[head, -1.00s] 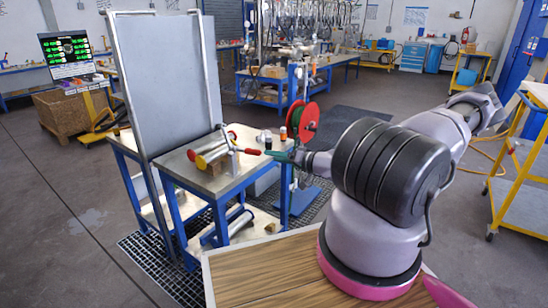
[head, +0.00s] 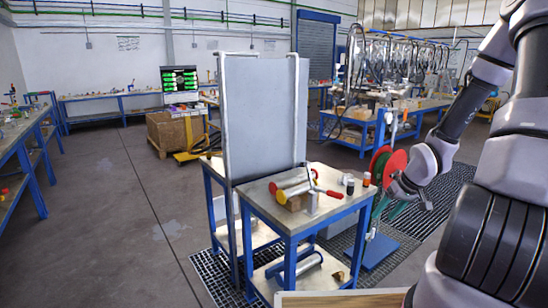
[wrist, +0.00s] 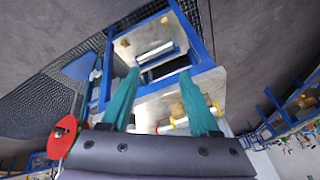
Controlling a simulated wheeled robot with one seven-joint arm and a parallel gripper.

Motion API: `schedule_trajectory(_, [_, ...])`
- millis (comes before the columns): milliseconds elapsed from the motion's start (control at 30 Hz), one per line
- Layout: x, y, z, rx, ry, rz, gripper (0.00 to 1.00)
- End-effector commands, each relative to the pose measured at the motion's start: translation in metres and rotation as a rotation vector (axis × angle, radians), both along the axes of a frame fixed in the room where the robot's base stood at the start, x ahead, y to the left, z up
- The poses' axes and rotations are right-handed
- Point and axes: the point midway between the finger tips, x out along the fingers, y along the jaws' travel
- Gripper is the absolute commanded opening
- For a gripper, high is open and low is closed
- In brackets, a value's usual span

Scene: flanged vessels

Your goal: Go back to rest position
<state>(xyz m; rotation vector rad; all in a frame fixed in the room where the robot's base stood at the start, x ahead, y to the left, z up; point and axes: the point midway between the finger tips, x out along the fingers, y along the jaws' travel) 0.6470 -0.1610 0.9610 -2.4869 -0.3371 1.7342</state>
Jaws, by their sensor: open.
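My gripper (head: 400,208) is raised at the right of the workbench in the head view, in front of the red and green reel, and apart from the bench. In the wrist view its two teal fingers (wrist: 159,72) stand wide apart with nothing between them. A metal cylinder with yellow and red ends (head: 296,190) lies on the bench top beside a small block and a red handle.
The blue-framed workbench (head: 270,210) has a tall grey panel (head: 262,110) at its back left. Small bottles (head: 350,187) stand near its right edge. A red reel (head: 395,165) is close behind my gripper. The floor at left (head: 110,220) is clear.

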Motion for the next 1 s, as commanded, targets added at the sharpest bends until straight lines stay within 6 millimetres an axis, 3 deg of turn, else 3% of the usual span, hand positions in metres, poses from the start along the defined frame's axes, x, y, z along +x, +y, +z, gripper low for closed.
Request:
schedule_trajectory(200, [-0.006,-0.015,0.079,-0.189,0.029,-0.087,0.62])
schedule_trajectory(367, [-0.019,-0.011,0.143,-0.261,0.011,-0.181,0.62])
schedule_trajectory(567, [-0.046,0.011,0.222,-0.26,-0.045,-0.302,0.62])
schedule_trajectory(700, [-0.075,0.035,0.272,-0.199,-0.094,-0.372,0.62])
schedule_trajectory(900, [-0.126,0.072,0.329,-0.037,-0.153,-0.43,0.62])
schedule_trajectory(1000, [-0.149,0.087,0.348,0.048,-0.167,-0.438,0.62])
